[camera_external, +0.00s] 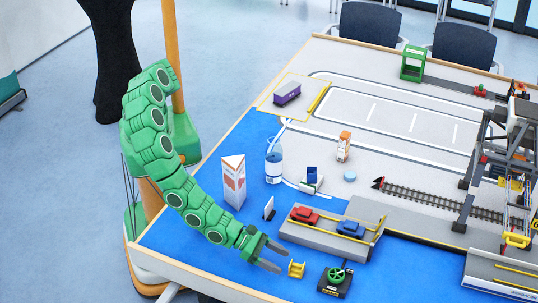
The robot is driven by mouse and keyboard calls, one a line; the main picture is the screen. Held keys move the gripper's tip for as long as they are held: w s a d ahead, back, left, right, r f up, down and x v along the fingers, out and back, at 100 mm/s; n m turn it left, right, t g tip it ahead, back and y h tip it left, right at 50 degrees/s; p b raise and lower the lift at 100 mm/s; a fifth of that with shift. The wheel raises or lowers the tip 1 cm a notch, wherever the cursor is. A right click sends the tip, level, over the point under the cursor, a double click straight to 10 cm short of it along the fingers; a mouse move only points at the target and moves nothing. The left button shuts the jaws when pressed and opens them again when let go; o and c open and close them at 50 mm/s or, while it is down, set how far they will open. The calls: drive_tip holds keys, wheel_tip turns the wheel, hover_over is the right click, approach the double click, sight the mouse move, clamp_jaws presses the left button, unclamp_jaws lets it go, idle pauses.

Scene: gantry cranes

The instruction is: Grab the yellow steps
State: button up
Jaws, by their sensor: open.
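The small yellow steps (297,269) stand on the blue part of the table near its front edge. My gripper (282,260) is open and empty, low over the blue surface just left of the steps. Its two fingers point right, towards the steps, and appear apart from them. The exact gap and height cannot be told from this view.
A black control box with a green wheel (337,278) stands just right of the steps. Behind is a grey platform (318,238) with red and blue cars. A white sign (269,208), a bottle (274,162) and a triangular carton (234,182) stand farther back.

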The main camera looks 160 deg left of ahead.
sight(293, 263)
drive_tip(key=shift+x, duration=3)
drive_tip(key=shift+r, duration=0.1)
drive_tip(key=c, duration=1)
drive_tip(key=shift+c, duration=0.2)
